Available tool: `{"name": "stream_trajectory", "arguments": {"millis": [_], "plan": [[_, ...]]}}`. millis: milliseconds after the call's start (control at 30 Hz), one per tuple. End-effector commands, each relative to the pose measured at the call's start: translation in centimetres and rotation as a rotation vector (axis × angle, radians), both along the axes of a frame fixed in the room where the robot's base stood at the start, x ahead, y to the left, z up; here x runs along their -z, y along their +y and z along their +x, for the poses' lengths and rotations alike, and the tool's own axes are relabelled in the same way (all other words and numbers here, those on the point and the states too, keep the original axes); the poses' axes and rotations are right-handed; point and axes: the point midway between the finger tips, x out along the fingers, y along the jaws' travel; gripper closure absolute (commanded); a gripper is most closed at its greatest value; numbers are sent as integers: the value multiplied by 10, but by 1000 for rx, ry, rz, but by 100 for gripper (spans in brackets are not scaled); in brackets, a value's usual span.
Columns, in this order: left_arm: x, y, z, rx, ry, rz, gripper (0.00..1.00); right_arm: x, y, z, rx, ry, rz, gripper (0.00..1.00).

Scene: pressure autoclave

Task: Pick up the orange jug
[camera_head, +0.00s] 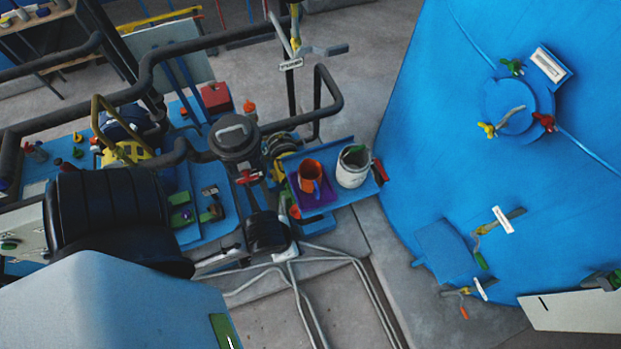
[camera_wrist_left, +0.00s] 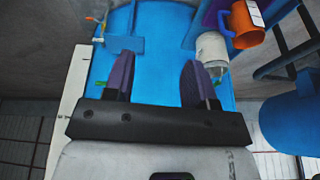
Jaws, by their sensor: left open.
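The orange jug (camera_head: 309,173) stands on a purple mat (camera_head: 318,198) on a small blue shelf (camera_head: 291,159) in the head view. It also shows at the top right of the left wrist view (camera_wrist_left: 248,27), with a blue handle on its left side there. My left gripper (camera_wrist_left: 156,64) is open and empty in the left wrist view. The jug is well beyond its fingers and to their right, not touching them. In the head view I cannot make out the left gripper. My right gripper shows in neither view.
A white bucket (camera_head: 352,170) stands right beside the jug, and a red item (camera_head: 380,171) is at the shelf's right edge. A large blue vessel (camera_head: 430,120) fills the right. Dark pipes (camera_head: 200,42) and a grey-capped valve (camera_head: 234,135) crowd the left.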

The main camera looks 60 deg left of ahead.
Motion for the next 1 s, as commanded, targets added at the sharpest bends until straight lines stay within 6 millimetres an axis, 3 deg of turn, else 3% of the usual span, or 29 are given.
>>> {"name": "stream_trajectory", "arguments": {"millis": [433,933,1000], "plan": [[0,0,0,-1,1,-1,49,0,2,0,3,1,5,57],[0,0,0,-1,1,-1,1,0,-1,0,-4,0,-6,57],[0,0,0,-1,1,-1,0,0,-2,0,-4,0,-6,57]]}}
